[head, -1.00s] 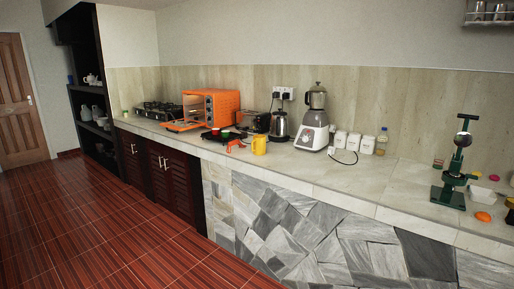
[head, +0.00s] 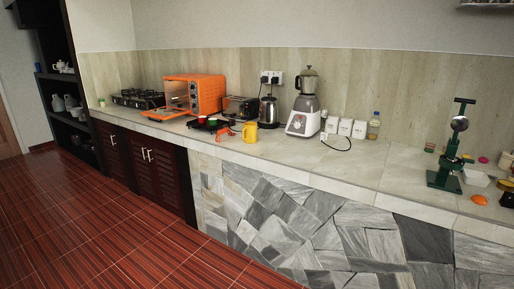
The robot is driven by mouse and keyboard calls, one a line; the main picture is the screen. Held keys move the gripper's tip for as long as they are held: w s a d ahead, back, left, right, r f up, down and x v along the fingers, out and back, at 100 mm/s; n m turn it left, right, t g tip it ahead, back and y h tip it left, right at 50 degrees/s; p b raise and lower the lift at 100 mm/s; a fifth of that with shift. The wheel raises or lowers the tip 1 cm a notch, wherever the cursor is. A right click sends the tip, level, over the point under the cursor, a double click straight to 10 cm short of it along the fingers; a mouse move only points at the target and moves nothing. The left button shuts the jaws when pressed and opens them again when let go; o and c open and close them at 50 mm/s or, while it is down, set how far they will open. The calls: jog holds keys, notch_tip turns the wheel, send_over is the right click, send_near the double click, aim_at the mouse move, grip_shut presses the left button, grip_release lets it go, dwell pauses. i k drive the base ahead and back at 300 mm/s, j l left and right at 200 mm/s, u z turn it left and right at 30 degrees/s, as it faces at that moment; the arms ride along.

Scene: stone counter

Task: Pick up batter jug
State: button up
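The likely batter jug is a yellow jug (head: 250,132) standing upright near the front edge of the stone counter (head: 330,164), left of the middle in the head view. An orange-red item (head: 224,134) lies just to its left. My gripper is not in view, and nothing is seen touching the jug.
Behind the jug stand a kettle (head: 268,112), a toaster (head: 240,107) and an orange oven (head: 207,94) with its door open. A green press (head: 450,156) is far right. The red floor (head: 110,230) is clear.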

aim_at(250, 130)
jog(key=i+j+u, duration=0.35)
jog(key=i, duration=0.75)
jog(key=i+u, duration=0.3)
jog(key=i, duration=0.8)
